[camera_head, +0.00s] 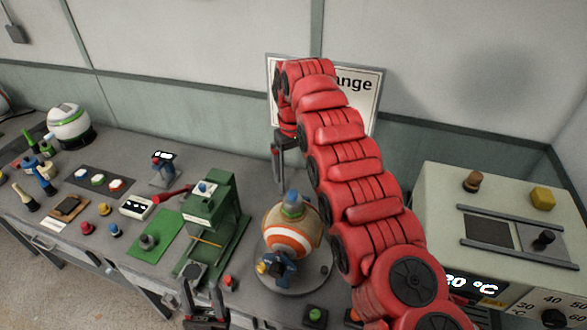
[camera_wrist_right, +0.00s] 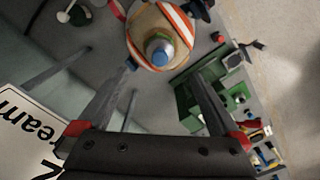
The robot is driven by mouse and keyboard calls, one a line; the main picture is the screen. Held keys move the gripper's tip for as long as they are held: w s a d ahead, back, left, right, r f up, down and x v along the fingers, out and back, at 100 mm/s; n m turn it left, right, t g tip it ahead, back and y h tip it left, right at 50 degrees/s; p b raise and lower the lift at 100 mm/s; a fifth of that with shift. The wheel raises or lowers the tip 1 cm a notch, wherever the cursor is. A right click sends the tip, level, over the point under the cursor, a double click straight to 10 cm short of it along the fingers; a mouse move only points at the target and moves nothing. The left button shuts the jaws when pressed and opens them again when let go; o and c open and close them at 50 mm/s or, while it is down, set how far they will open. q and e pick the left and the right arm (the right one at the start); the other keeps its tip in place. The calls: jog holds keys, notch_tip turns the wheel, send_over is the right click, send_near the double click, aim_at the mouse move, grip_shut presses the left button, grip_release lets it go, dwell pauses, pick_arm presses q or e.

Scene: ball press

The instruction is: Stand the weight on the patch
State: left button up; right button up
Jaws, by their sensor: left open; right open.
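An orange-and-white ball (camera_head: 291,234) stands on a round grey base. On its top sits a small blue and green stepped piece (camera_head: 292,203), which also shows in the right wrist view (camera_wrist_right: 158,51); I cannot tell whether this is the weight on a patch. My left gripper (camera_head: 204,296) is open at the bottom edge.
The green press (camera_head: 222,217) with a red lever stands just left of the ball. A beige heater box (camera_head: 480,195) stands on the right. A sign (camera_head: 371,95) stands behind my right arm. Buttons, knobs and tools crowd the left bench.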

jog(key=shift+a+r+p, duration=0.1)
jog(key=shift+r+p, duration=0.25)
jog(key=shift+r, duration=0.3)
